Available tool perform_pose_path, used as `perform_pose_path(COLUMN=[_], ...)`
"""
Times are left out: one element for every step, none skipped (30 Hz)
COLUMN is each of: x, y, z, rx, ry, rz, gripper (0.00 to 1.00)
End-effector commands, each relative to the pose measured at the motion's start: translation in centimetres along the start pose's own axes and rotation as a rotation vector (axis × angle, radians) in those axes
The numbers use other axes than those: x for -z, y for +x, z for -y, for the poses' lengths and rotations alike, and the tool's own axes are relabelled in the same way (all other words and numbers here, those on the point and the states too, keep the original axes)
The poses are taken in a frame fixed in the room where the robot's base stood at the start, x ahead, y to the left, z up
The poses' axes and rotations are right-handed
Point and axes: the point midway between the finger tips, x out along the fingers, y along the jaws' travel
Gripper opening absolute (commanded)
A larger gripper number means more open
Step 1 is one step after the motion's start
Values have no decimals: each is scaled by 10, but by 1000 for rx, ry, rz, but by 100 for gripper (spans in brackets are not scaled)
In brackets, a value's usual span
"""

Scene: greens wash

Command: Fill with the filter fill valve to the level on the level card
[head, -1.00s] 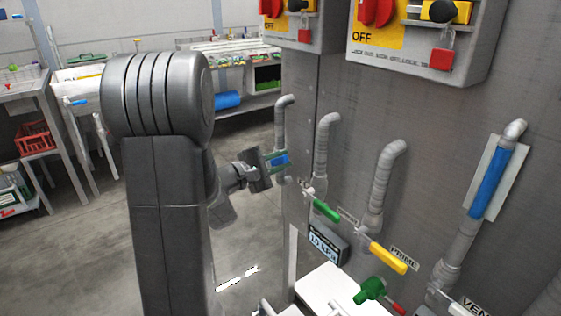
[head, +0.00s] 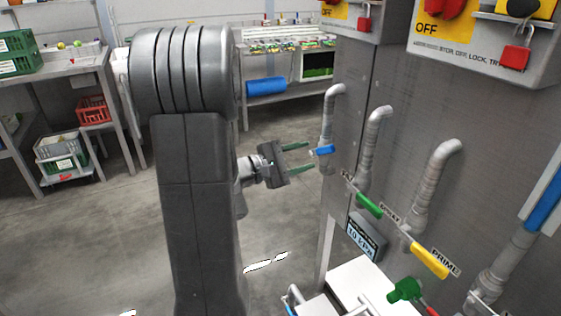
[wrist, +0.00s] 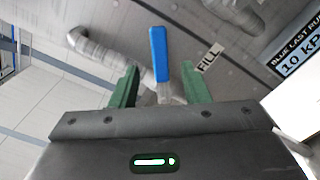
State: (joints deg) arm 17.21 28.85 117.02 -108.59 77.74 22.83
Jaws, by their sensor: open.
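In the wrist view the handle (wrist: 159,55) stands upright in the picture, beside a FILL label (wrist: 208,59). My gripper (head: 309,157) is open, its two green fingers just left of the handle in the head view. In the wrist view my gripper's fingers (wrist: 154,82) lie either side of the handle's line, with clear gaps; nothing is held. A blue column (head: 545,203) on a pale plate is cut off at the right edge. I cannot make out a level card.
A green handle (head: 369,206) and a yellow handle (head: 429,261) sit right of the fill valve. A display (head: 366,236) reads 10 kPa. Red padlocks hang from the boxes above. A white surface (head: 357,283) lies below; open floor is at left.

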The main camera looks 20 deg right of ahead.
Motion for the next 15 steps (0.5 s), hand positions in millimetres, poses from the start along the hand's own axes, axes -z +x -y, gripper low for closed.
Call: perform_pose_path(x=[0,0,1,1,0,0,0,0,0,0,0,0,0,0,0], y=[-10,-15,-22,-26,-31,-36,-40,-44,-48,-51,-54,-57,-58,-60,-62], z=[-1,-1,-1,-1,-1,-1,-1,-1,-1,-1,-1,-1,-1,0,0], rx=[-4,-3,-4,-4,-3,-4,-3,-3,-3,-2,-2,-3,-2,-2,-1], ry=[-1,-1,-1,0,0,0,0,1,1,1,1,1,1,1,1], rz=[-4,-5,-4,-4,-4,-4,-3,-3,-3,-3,-3,-2,-1,-1,-1], gripper=[42,42,42,42,42,42,42,42,42,42,42,42,42,42,42])
